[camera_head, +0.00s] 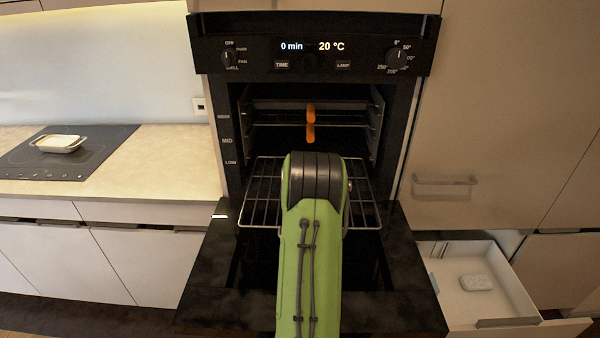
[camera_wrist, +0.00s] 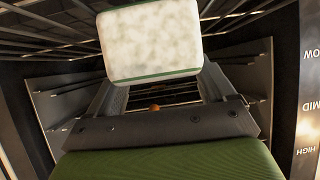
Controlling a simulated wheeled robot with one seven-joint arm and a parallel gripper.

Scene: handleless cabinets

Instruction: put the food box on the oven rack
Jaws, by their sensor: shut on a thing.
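The food box (camera_wrist: 152,42), pale and mottled with a green edge, is at the tips of my gripper (camera_wrist: 157,84) in the wrist view. My gripper is shut on it. In the head view my green arm hides both the box and the gripper. The oven rack (camera_head: 262,200) is a wire grid pulled out of the open oven, under and around my arm's end. Rack wires also show at the top of the wrist view (camera_wrist: 58,27). I cannot tell whether the box touches the rack.
The oven door (camera_head: 210,285) is folded down in front. Another rack (camera_head: 275,122) sits higher inside, with an orange object (camera_head: 310,122) before it. A white dish (camera_head: 60,143) stands on the cooktop at left. An open drawer (camera_head: 455,305) with a pale item (camera_head: 476,283) is at lower right.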

